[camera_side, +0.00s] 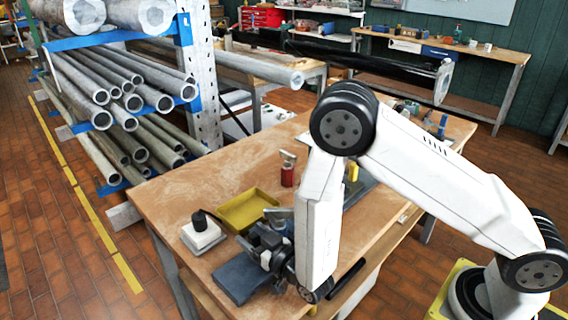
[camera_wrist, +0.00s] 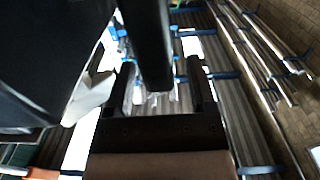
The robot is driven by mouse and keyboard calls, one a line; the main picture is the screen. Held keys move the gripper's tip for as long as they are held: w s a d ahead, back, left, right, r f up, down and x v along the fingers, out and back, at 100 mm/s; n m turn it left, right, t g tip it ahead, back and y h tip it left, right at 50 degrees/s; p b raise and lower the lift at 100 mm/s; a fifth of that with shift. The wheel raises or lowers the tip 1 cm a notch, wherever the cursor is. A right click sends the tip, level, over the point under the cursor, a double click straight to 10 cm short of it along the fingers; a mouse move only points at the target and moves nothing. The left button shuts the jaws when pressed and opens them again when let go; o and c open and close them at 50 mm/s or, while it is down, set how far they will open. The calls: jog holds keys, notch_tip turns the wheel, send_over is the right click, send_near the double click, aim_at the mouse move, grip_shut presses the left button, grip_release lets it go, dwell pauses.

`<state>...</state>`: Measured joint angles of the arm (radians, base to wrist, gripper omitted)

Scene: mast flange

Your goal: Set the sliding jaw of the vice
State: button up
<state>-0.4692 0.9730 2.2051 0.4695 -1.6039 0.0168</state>
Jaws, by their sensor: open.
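The vice (camera_side: 265,238) is a dark blue-grey metal body at the near end of the wooden bench, just left of my forearm. My wrist and gripper are low beside it, largely hidden behind the forearm, and blend with the dark metal. In the wrist view my gripper (camera_wrist: 161,78) is open, with one dark finger on each side. A dark bar (camera_wrist: 148,40) comes down from the top edge and ends between the fingers. I cannot tell which vice part it is, or whether the fingers touch it. The sliding jaw is not clearly distinguishable.
A yellow tray (camera_side: 243,211), a white block with a black knob (camera_side: 202,235) and a dark blue slab (camera_side: 240,279) lie around the vice. A red can (camera_side: 287,176) stands further back. A pipe rack (camera_side: 185,60) is at the left. The bench's left part (camera_side: 185,185) is clear.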

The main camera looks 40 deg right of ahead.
grip_shut()
dwell(1.5)
